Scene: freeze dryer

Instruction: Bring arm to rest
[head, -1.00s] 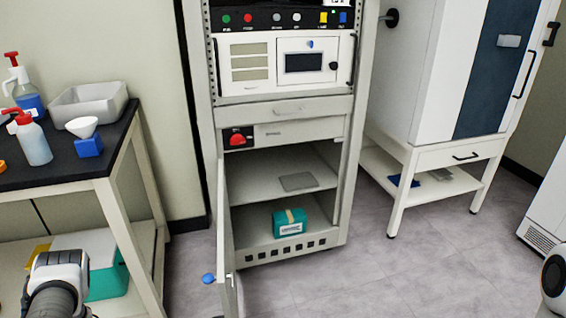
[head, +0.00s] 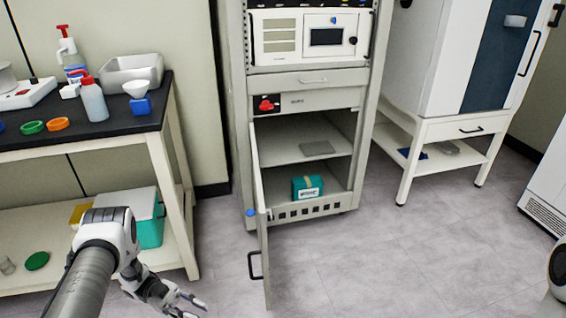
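My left arm comes in at the lower left. Its gripper (head: 188,302) points down and to the right above the floor, with its fingers apart and nothing visible between them. Part of my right arm (head: 558,268) shows at the right edge; its gripper is out of view. The tall grey rack cabinet (head: 372,100) stands ahead with its lower door (head: 262,225) swung open towards me. The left gripper is left of the door's black handle (head: 255,265), apart from it.
A teal box (head: 307,188) sits on the cabinet's bottom shelf. A black-topped bench (head: 130,118) with bottles, a grey tray (head: 131,72) and coloured rings stands at left; its lower shelf holds a teal-and-white cooler (head: 150,225). Floor (head: 400,260) at centre right is clear.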

